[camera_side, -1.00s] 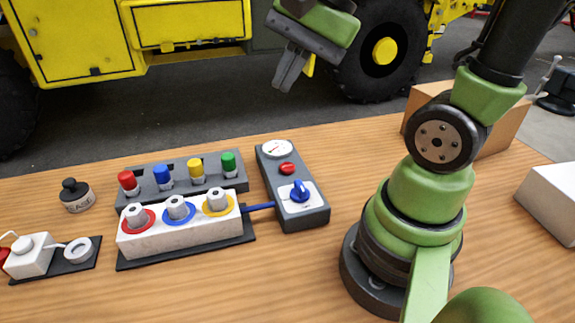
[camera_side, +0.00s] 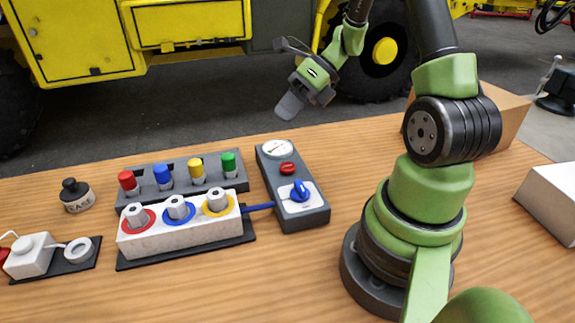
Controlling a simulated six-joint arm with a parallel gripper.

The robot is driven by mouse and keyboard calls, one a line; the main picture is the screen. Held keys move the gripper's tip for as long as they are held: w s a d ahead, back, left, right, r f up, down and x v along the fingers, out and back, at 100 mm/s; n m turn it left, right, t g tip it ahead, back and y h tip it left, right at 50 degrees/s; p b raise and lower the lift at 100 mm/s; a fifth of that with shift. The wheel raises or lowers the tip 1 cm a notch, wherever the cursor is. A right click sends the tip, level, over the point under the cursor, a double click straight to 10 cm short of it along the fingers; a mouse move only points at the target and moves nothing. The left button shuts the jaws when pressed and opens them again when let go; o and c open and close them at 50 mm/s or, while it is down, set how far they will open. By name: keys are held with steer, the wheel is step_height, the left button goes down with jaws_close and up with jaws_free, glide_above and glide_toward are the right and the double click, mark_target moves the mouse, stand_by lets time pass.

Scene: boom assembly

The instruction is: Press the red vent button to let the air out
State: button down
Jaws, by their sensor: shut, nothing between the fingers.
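The red vent button (camera_side: 287,168) is a small round cap on the dark grey control box (camera_side: 316,217). On the same box, a round white gauge (camera_side: 277,149) sits behind the button and a blue knob (camera_side: 299,190) in front of it. The gauge needle is too small to read. My gripper (camera_side: 290,106) is shut and empty. It is in the air above the back edge of the table, behind the gauge as seen here, and apart from the box.
A white block (camera_side: 180,237) with three ringed fittings joins the box by a blue hose (camera_side: 259,207). Behind it, a grey rack (camera_side: 145,198) holds several coloured caps. A grease pot (camera_side: 76,196) stands at left. A cardboard box (camera_side: 511,124) is at right. Bare table lies right of the control box.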

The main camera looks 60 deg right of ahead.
mark_target(288, 164)
steer(key=shift+f, duration=4.4)
steer(key=shift+f, duration=0.1)
steer(key=shift+f, duration=0.3)
steer(key=shift+f, duration=0.5)
steer(key=shift+r, duration=0.95)
steer(key=shift+r, duration=2.5)
